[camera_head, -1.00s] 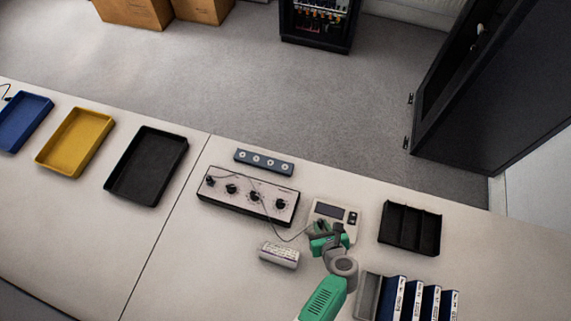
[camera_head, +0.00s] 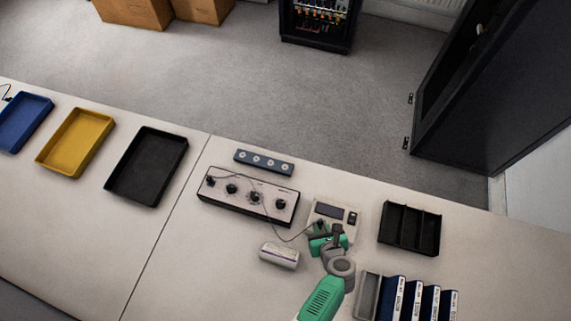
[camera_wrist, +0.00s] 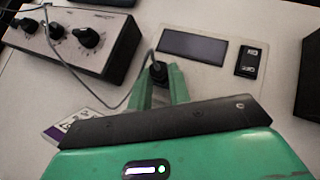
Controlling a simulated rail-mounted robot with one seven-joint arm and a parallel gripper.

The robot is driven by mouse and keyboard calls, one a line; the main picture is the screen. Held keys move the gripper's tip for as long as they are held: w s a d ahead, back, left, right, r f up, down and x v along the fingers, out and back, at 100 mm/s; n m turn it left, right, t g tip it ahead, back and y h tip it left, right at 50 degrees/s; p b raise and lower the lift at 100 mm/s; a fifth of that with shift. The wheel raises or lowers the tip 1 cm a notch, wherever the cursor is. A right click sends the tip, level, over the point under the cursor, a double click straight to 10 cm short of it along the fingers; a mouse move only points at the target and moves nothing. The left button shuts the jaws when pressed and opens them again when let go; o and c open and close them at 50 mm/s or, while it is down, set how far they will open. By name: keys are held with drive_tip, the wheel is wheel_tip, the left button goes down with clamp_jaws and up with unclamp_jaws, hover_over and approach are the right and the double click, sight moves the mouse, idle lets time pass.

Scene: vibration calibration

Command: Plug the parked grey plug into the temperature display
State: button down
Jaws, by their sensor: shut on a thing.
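The temperature display (camera_head: 344,211) is a pale box with a dark screen and a small black switch panel on its right. It also shows in the wrist view (camera_wrist: 205,66). My green gripper (camera_head: 323,235) is at the front left of the display. In the wrist view its two fingers (camera_wrist: 163,85) are shut on a dark plug (camera_wrist: 158,70) with a cord running from its top. The plug is at the display's left part, below and left of the screen. The fingers hide its lower end, so I cannot tell whether it sits in a socket.
A knobbed control box (camera_head: 248,196) stands to the left, with the thin cord (camera_head: 268,216) running across it. A small pale block (camera_head: 279,255) lies at the front left. A black divided tray (camera_head: 410,229) and several blue binders (camera_head: 412,299) are at the right.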

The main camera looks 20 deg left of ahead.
drive_tip(key=shift+s+a+m+t+h+p, duration=0.15)
drive_tip(key=shift+m+t+h+p, duration=0.15)
drive_tip(key=shift+m+h+p, duration=0.55)
drive_tip(key=shift+w+a+m+t+h+p, duration=0.1)
drive_tip(key=shift+m+t+h+p, duration=0.2)
drive_tip(key=shift+m+h+p, duration=0.55)
drive_tip(key=shift+s+a+r+m+h, duration=0.1)
drive_tip(key=shift+a+r+m+h, duration=0.1)
drive_tip(key=shift+m+h, duration=0.35)
drive_tip(key=shift+a+f+m+h+p, duration=0.1)
drive_tip(key=shift+m+h+p, duration=0.4)
drive_tip(key=shift+m, duration=0.35)
drive_tip(key=shift+m+h, duration=0.55)
drive_tip(key=shift+m, duration=0.15)
drive_tip(key=shift+a, duration=0.15)
drive_tip(key=shift+a+f+m+h, duration=0.1)
drive_tip(key=shift+a+m+h, duration=0.15)
drive_tip(key=shift+m+h, duration=0.8)
drive_tip(key=shift+m+g+h, duration=0.3)
drive_tip(key=shift+m+h, duration=0.45)
drive_tip(key=shift+m, duration=0.2)
